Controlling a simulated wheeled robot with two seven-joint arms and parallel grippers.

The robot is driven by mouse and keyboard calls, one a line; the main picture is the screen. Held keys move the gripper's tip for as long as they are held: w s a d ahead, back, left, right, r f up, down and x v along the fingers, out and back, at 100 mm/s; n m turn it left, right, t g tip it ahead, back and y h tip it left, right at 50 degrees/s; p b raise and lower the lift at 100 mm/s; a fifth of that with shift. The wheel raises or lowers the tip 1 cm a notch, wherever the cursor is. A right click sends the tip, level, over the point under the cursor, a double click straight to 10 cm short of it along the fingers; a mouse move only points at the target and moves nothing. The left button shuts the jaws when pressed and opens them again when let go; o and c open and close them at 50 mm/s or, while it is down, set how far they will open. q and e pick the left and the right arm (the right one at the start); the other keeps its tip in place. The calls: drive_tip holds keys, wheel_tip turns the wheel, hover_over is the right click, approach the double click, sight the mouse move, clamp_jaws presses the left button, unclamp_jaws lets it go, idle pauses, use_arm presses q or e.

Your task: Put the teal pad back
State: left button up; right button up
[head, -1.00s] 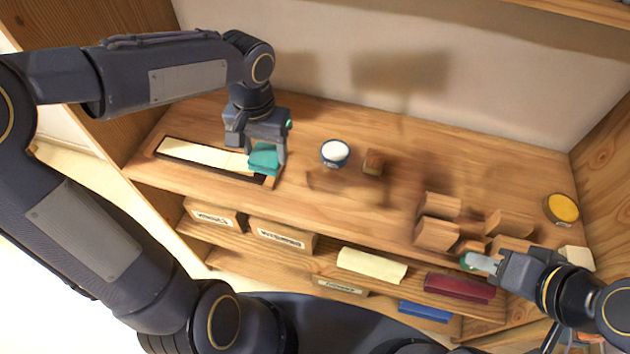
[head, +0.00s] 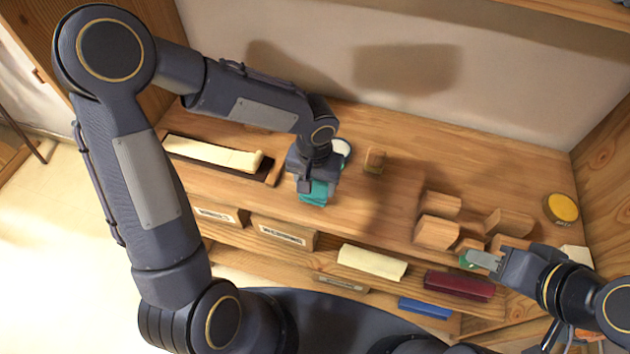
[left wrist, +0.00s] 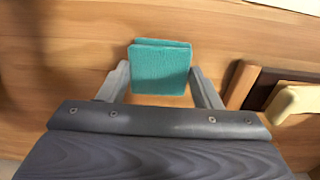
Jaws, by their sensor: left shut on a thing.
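The teal pad (head: 314,193) is in my left gripper (head: 310,184), over the bench top to the right of the tray. In the left wrist view the teal pad (left wrist: 161,68) sits between the two fingers of my left gripper (left wrist: 160,85). The gripper partly hides the pad in the head view. A long dark tray (head: 266,176) holds a cream key bar (head: 212,153); its right end shows bare. My right gripper (head: 474,259) is at the lower right, by the wooden blocks, with something green at its tips; its opening is unclear.
A white-topped jar (head: 342,149) is partly hidden behind my left arm. A small wooden block (head: 375,160) stands to its right. Several wooden blocks (head: 436,231) and a yellow tin (head: 562,208) are further right. Shelves below hold labelled boxes (head: 283,233) and coloured bars (head: 459,286).

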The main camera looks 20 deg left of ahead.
sight(314, 188)
use_arm(q)
drive_tip(key=o, duration=0.9)
drive_tip(key=shift+r, duration=0.1)
wheel_tip(314, 188, up, 12)
drive_tip(key=shift+s+a+r+n+t+h, duration=0.4)
drive_tip(key=shift+s+a+t+h, duration=0.4)
drive_tip(key=shift+s+a, duration=1.35)
drive_tip(key=shift+s+a+r+n+t+h, duration=0.25)
drive_tip(key=shift+s+a+r+t+h, duration=0.5)
drive_tip(key=shift+s, duration=2.45)
drive_tip(key=shift+s+a+r+n+t+h, duration=0.3)
drive_tip(key=shift+s+a+t, duration=1.15)
drive_tip(key=shift+s, duration=1.25)
drive_tip(key=shift+a+f+g, duration=0.1)
drive_tip(key=shift+a+g, duration=0.15)
drive_tip(key=shift+g, duration=0.05)
